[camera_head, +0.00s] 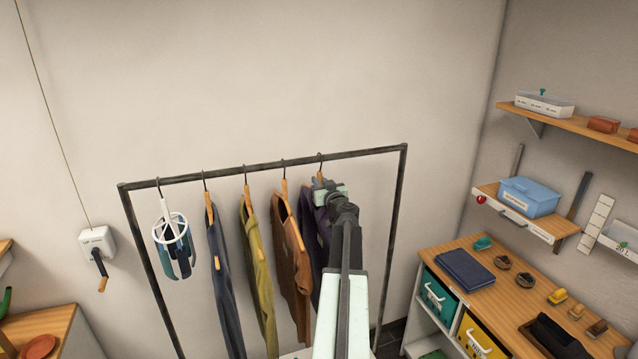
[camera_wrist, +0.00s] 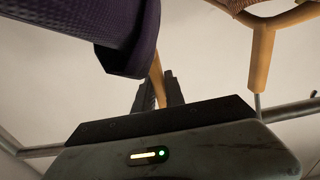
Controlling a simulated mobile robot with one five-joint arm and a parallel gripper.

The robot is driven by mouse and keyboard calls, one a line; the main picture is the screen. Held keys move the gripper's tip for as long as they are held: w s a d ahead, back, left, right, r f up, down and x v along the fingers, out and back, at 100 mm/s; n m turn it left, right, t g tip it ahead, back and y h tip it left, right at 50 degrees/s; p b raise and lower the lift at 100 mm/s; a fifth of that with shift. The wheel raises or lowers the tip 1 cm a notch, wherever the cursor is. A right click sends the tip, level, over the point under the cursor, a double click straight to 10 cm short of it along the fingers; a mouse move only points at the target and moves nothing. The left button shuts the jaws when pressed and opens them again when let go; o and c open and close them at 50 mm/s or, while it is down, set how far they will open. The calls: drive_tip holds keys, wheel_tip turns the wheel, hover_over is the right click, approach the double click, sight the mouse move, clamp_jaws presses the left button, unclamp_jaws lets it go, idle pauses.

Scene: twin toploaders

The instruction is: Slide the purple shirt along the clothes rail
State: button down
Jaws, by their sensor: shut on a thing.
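The purple shirt (camera_head: 309,222) hangs at the right end of the row on the clothes rail (camera_head: 352,154), partly hidden behind my arm. In the wrist view its dark purple cloth (camera_wrist: 136,35) fills the upper left. My gripper (camera_head: 325,187) is up at the shirt's hanger, just below the rail. In the wrist view my gripper (camera_wrist: 160,92) is shut on the wooden hanger (camera_wrist: 156,73) of the purple shirt. The rail (camera_wrist: 290,111) runs behind the fingers there. The exact contact is partly hidden.
A brown shirt (camera_head: 289,250) hangs close to the left of the purple one, then an olive shirt (camera_head: 255,255), a dark blue garment (camera_head: 222,270) and a round clip hanger (camera_head: 170,229). Bare rail lies to the right, up to the rack's post (camera_head: 395,215). A wooden shelf unit (camera_head: 447,249) stands further right.

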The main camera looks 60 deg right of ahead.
drive_tip(key=s+d, duration=0.7)
drive_tip(key=d, duration=0.3)
drive_tip(key=s+d, duration=0.7)
drive_tip(key=d, duration=0.3)
drive_tip(key=shift+s, duration=0.4)
idle(0.5)
drive_tip(key=shift+f, duration=0.3)
idle(0.8)
drive_tip(key=c, duration=1.3)
unclamp_jaws()
